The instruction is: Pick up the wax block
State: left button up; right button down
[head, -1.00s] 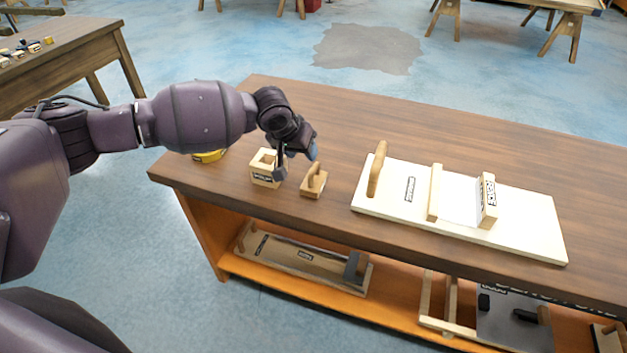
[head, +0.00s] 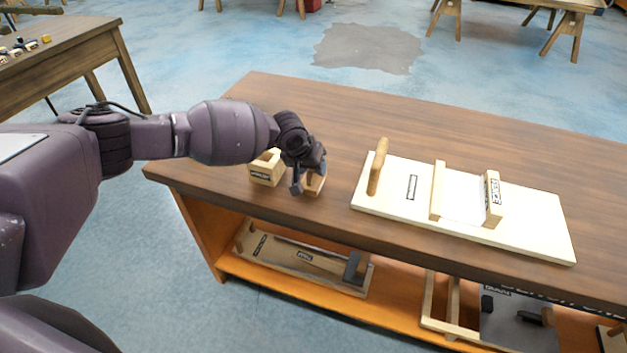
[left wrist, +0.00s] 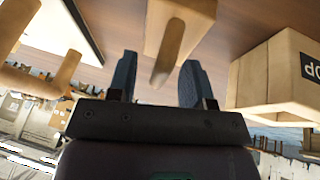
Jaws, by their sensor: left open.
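No thing in view can be read as labelled wax block. A small wooden block with an upright handle (head: 314,188) stands near the front edge of the bench, partly hidden by my left gripper (head: 308,182). In the left wrist view the same handled block (left wrist: 183,18) is ahead of my left gripper (left wrist: 158,82). Its handle reaches between the two open blue-grey fingers, and I cannot tell whether they touch it. A small labelled wooden box (head: 264,172) stands just left of the handled block. It also shows close on the right in the left wrist view (left wrist: 275,75). My right gripper is not in view.
A pale board (head: 400,203) with a peg and wooden strips lies to the right on the bench (head: 480,135). The orange lower shelf (head: 285,285) holds wooden frames. Another table (head: 75,65) stands at the far left. The bench's back area is clear.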

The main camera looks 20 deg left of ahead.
pick_arm(q)
jog(key=shift+w+f, duration=0.15)
jog(key=shift+f, duration=0.3)
grip_shut()
jog(key=shift+r, duration=0.15)
